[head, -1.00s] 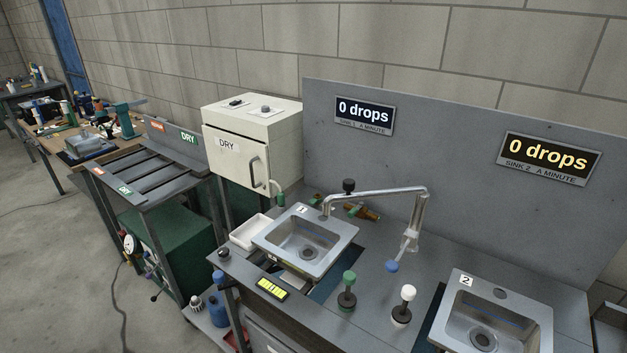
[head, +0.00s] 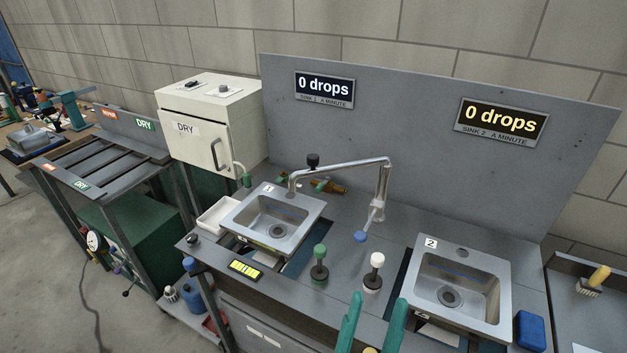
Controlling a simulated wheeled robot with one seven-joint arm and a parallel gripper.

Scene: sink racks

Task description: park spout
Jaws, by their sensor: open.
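The metal swing spout (head: 340,166) rises at the back of sink 1 and reaches right. Its outer end bends down, with a blue tip (head: 361,237) hanging over the grey counter between the two sinks. Sink 1 (head: 237,227) is at the left, and sink 2 (head: 502,263) is at the right. My gripper (head: 373,325) shows at the bottom edge as two green fingers, apart and empty. It is in front of the counter, left of sink 2 and well below the spout tip in the picture.
A green-topped knob (head: 319,252) and a white-topped knob (head: 376,260) stand on the counter between spout and gripper. A blue block (head: 529,331) lies right of sink 2. The back panel (head: 400,120) carries two displays reading 0 drops. A DRY cabinet (head: 190,145) stands left.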

